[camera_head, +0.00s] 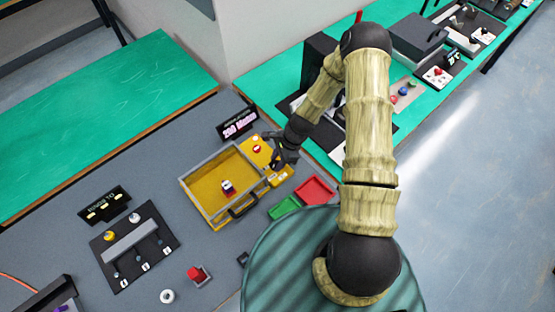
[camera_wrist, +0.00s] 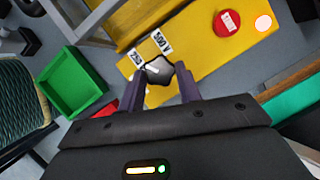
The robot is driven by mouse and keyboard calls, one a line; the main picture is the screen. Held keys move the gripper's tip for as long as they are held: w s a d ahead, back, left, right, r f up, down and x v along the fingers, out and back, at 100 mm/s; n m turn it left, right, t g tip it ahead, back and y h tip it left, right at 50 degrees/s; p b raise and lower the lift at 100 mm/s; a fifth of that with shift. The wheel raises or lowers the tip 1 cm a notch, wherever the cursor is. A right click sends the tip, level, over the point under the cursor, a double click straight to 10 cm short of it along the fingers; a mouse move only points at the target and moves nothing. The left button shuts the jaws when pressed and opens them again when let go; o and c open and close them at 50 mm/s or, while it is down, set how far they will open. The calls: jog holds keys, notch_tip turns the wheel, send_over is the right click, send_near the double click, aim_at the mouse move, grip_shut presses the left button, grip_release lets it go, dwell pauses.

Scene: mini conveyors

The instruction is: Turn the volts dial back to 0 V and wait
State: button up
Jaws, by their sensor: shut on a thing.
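The volts dial (camera_wrist: 158,69) is a dark knob with a white pointer mark on a yellow panel (camera_wrist: 210,62). Two white labels beside it read about "250" and "500 V"; a 0 V label is not visible. My gripper (camera_wrist: 160,82) is shut on the dial, with one finger on each side. In the head view my gripper (camera_head: 278,163) is at the yellow panel (camera_head: 254,145) and hides the dial. A black display (camera_head: 238,123) behind the panel shows pink-white text, perhaps "250" or "260", too small to read surely.
A red button (camera_wrist: 227,22) and a pale round lamp (camera_wrist: 264,23) sit on the panel. A yellow-floored tray (camera_head: 202,185) with a small object stands left of my gripper. Green (camera_head: 285,207) and red (camera_head: 315,190) bins lie close by. A black switch board (camera_head: 120,270) is farther left.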

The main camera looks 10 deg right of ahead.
jog(key=shift+n, duration=0.3)
jog(key=n+b, duration=0.1)
jog(key=n, duration=0.1)
jog(key=n+g+b, duration=0.1)
jog(key=n, duration=0.1)
jog(key=n+g+h+b, duration=0.1)
jog(key=shift+w+a+f+n, duration=0.1)
jog(key=shift+w+a+n, duration=0.05)
jog(key=shift+w+n, duration=0.25)
jog(key=n+h+b, duration=0.1)
jog(key=n, duration=0.1)
jog(key=n+g+b, duration=0.1)
jog(key=n, duration=0.2)
jog(key=shift+a+n+h+b, duration=0.2)
jog(key=shift+n+h+b, duration=0.1)
jog(key=shift+h+b, duration=0.1)
jog(key=shift+w, duration=0.1)
jog(key=o, duration=1)
jog(key=shift+r, duration=0.2)
jog(key=b+v, duration=0.3)
jog(key=v, duration=1.4)
jog(key=shift+w+b, duration=0.35)
